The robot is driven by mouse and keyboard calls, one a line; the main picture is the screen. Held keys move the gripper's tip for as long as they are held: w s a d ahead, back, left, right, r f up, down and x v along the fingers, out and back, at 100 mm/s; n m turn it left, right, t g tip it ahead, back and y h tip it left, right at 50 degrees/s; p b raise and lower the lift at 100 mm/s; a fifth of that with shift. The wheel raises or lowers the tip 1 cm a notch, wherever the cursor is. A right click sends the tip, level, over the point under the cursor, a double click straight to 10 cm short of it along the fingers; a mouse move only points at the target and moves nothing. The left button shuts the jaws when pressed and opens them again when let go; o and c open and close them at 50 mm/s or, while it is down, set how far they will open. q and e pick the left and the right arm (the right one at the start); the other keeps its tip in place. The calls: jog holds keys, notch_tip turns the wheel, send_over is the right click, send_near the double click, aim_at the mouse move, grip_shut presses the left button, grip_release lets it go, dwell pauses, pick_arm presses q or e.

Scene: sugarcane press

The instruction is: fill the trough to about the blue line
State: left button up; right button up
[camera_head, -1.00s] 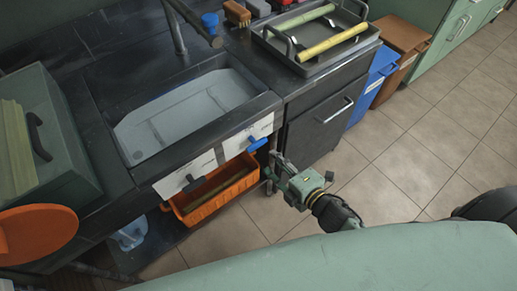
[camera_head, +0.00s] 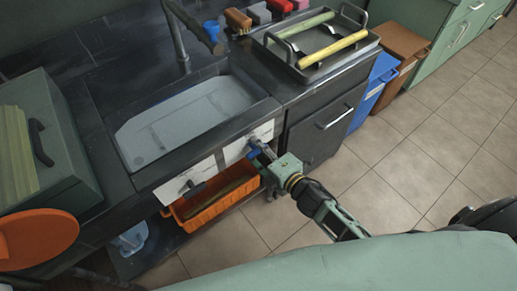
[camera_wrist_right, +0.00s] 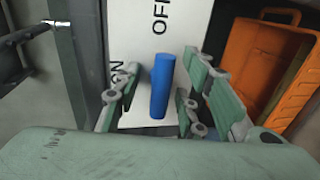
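The trough (camera_head: 185,118) is a grey basin sunk in the dark counter in the head view. My right gripper (camera_head: 257,150) is at this handle. In the wrist view its fingers (camera_wrist_right: 160,78) are open, one on each side of the handle, with gaps visible. My left gripper is not in view.
A tap (camera_head: 182,40) stands behind the trough. A dark knob (camera_head: 193,188) sits on the panel's left part. An orange crate (camera_head: 222,206) is below. A tray (camera_head: 318,68) with cane pieces lies at right. A green press-like box (camera_head: 62,150) stands left. The floor at right is clear.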

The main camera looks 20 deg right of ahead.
grip_shut()
dwell(0.5)
jog(key=m+p, duration=0.1)
jog(key=m, duration=0.1)
jog(key=shift+f+m+y, duration=0.15)
jog(key=shift+m+y, duration=0.15)
jog(key=shift+y, duration=0.1)
jog(key=shift+s+f+m+y+p, duration=0.15)
jog(key=shift+m+y+p, duration=0.3)
jog(key=shift+m, duration=0.95)
